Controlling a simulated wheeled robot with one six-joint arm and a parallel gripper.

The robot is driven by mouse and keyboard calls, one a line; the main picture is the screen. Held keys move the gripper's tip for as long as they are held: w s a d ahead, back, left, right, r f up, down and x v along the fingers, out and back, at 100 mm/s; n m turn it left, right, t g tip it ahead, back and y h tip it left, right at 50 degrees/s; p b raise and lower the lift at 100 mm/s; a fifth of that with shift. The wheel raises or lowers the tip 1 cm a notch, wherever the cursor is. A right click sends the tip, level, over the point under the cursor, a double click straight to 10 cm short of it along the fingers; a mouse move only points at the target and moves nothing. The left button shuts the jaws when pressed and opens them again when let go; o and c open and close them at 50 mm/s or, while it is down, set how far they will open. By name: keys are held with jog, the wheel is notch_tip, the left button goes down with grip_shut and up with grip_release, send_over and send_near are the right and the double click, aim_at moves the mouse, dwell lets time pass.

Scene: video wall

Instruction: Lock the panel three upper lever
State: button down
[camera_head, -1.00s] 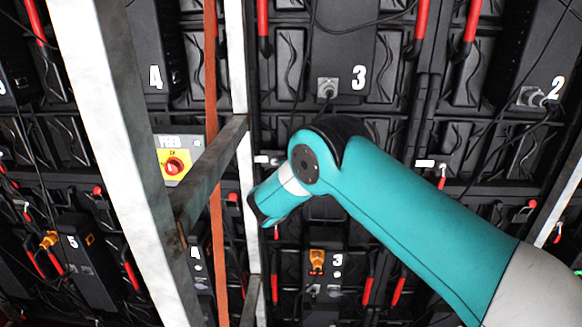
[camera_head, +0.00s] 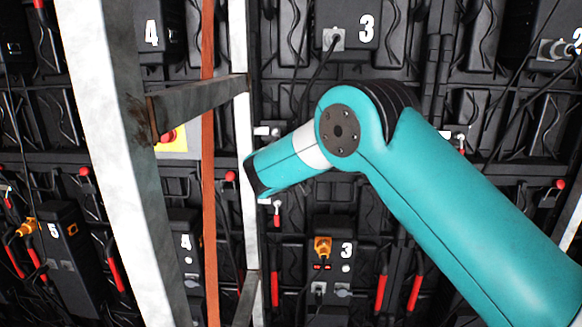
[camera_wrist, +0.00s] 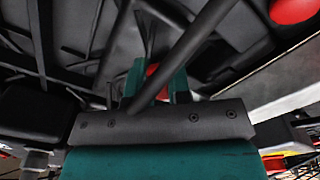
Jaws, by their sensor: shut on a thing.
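In the wrist view, the two teal fingers of my gripper (camera_wrist: 157,85) are shut on a red lever handle (camera_wrist: 157,76), of which only a small part shows. A dark bar crosses in front of them. In the head view, my arm's teal end hides the gripper and what it holds. The upper black panel three (camera_head: 350,30), marked with a white 3, is at the top middle. The lower panel three (camera_head: 333,262) has an orange plug. I cannot tell the held lever's angle or whether it is latched.
A white upright post (camera_head: 125,180) and a thinner white post (camera_head: 243,150) stand left of my arm, joined by a dark crossbar (camera_head: 200,102). An orange-brown strip (camera_head: 208,200) runs between them. Several cables hang across the panels. A red knob (camera_wrist: 293,9) is close by in the wrist view.

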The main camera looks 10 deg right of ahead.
jog(key=a+m+b, duration=0.1)
jog(key=m+b, duration=0.2)
jog(key=b, duration=0.1)
jog(key=a+f+m+b, duration=0.1)
jog(key=m+b, duration=0.1)
jog(key=b, duration=0.2)
jog(key=w+a+m+b, duration=0.1)
jog(key=m+b, duration=0.2)
jog(key=b, duration=0.1)
jog(key=shift+a+f+m, duration=0.15)
jog(key=shift+f+m, duration=0.1)
jog(key=shift+m, duration=0.05)
jog(key=shift+r, duration=0.1)
jog(key=c, duration=1.1)
grip_release()
jog(key=shift+o, duration=0.2)
jog(key=shift+a, duration=0.1)
